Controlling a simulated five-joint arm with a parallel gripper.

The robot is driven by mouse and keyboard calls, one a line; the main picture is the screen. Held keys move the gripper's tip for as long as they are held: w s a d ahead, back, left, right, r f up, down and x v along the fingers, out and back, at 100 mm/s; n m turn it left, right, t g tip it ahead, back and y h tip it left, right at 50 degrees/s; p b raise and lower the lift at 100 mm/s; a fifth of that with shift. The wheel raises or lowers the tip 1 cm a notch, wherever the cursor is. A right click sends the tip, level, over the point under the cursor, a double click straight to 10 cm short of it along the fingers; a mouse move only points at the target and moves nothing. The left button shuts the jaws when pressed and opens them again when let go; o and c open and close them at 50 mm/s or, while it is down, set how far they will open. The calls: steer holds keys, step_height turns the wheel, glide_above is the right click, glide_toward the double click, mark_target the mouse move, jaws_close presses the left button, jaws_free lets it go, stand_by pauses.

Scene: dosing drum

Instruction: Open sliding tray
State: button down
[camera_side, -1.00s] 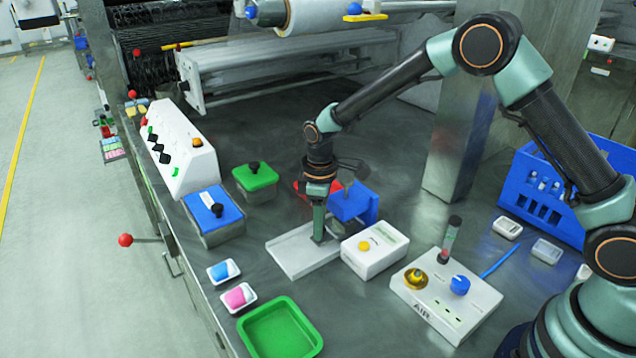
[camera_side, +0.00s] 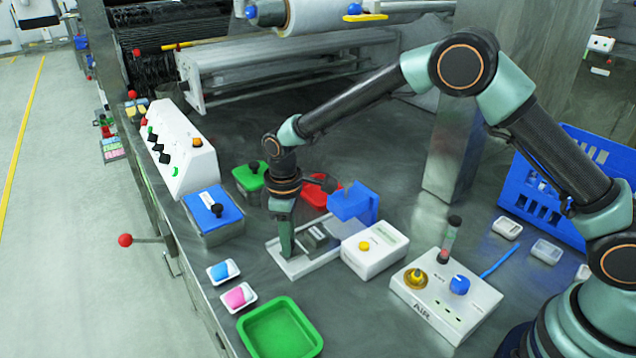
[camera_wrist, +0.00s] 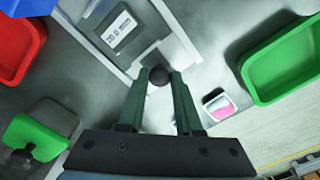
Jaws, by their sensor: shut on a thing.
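The sliding tray (camera_side: 320,238) is grey and dark, with a small display-like label. It lies within a flat white frame (camera_side: 272,245) left of the white box with the yellow button. In the wrist view the tray (camera_wrist: 117,28) shows beyond my fingers, with a dark round knob (camera_wrist: 159,76) at its near end. My gripper (camera_side: 289,256) points down at the left end of the frame. In the wrist view my gripper (camera_wrist: 160,82) has its fingers shut on the knob. In the side view the fingers hide the knob.
A blue block (camera_side: 355,203) stands behind the tray's right end, and a white box with a yellow button (camera_side: 374,250) is close on the right. A green bin (camera_side: 280,330) and two small dishes (camera_side: 238,297) are at the front left. A blue-lidded box (camera_side: 212,210) is at left.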

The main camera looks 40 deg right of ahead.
steer(key=a, duration=0.3)
steer(key=shift+a, duration=0.3)
steer(key=c, duration=0.6)
jaws_free()
step_height(320, 180, up, 12)
steer(key=shift+r, duration=0.1)
steer(key=shift+d, duration=0.1)
